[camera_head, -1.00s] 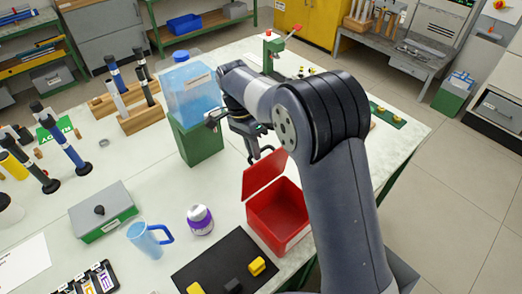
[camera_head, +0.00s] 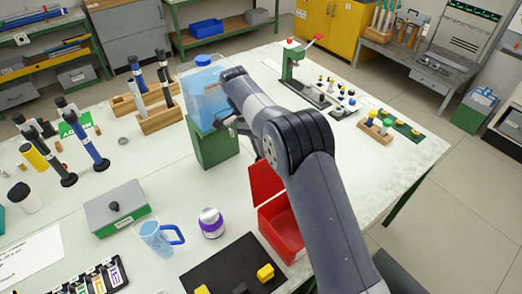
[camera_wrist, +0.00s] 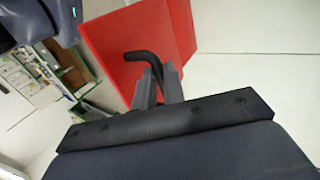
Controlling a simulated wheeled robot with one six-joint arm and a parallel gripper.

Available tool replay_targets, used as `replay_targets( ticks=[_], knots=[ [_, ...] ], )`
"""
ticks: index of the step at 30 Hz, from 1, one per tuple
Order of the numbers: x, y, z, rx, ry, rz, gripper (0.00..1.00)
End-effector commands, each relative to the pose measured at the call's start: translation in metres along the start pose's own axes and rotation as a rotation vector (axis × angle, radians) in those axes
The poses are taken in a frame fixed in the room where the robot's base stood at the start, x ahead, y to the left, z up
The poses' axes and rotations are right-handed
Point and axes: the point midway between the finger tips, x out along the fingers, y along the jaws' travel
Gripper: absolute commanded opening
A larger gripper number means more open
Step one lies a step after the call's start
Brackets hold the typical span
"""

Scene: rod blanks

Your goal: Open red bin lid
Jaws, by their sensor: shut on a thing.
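The red bin (camera_head: 283,238) stands on the white table, right of centre in the head view, partly behind my arm. Its red lid (camera_head: 264,188) is raised and stands steeply at the bin's far left edge, with the bin's inside showing. In the wrist view the lid (camera_wrist: 125,38) fills the upper middle, with a bent black handle (camera_wrist: 135,55) on it. My gripper (camera_wrist: 158,75) is shut on this handle. In the head view my arm hides the fingers and the handle.
A green block (camera_head: 213,147) with a clear blue-tinted container (camera_head: 203,97) stands just behind the lid. A purple-banded jar (camera_head: 211,223), a blue mug (camera_head: 158,238) and a black mat (camera_head: 225,268) lie left of the bin.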

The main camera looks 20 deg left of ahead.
Motion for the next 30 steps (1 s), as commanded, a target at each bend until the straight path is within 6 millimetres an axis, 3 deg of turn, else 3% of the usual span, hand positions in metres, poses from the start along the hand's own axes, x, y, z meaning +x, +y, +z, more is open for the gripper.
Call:
replay_targets(
  ticks=[1,8,9,17,30],
  knots=[
    [0.0079,-0.0026,0.0015,-0.004,-0.006,0.015,0.00],
    [0.0080,-0.0028,0.0014,-0.004,-0.006,0.014,0.00],
    [0.0079,-0.0028,0.0014,-0.004,-0.006,0.014,0.12],
    [0.0047,-0.0017,0.0006,-0.002,-0.003,0.008,0.33],
    [0.0027,-0.0001,0.0001,-0.001,-0.002,0.001,0.33]
  ],
)
